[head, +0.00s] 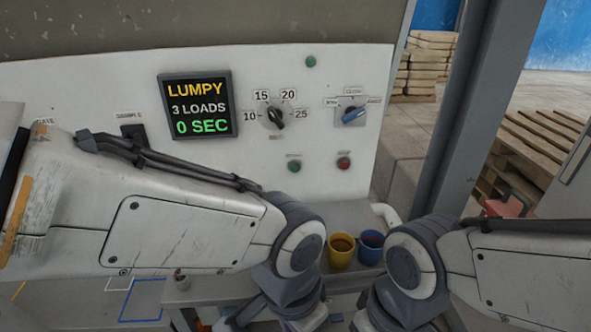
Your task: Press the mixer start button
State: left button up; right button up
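A white control panel (215,150) faces me. A green button (294,165) sits low on it under a small label too blurred to read for certain. A red button (344,163) is to its right, also with a small label. A dark display (199,104) reads "LUMPY", "3 LOADS", "0 SEC". My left arm crosses the lower left, in front of the panel, and bends down below the green button. My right arm comes in from the lower right. Both wrists run off the bottom edge, and the fingers of both grippers are out of sight.
A black dial (277,118) marked 10 to 25 and a blue-handled selector (354,116) are above the buttons. A green lamp (311,62) is at the top. A yellow cup (341,258) and a blue cup (370,253) stand between my arms. A grey post (470,110) rises right.

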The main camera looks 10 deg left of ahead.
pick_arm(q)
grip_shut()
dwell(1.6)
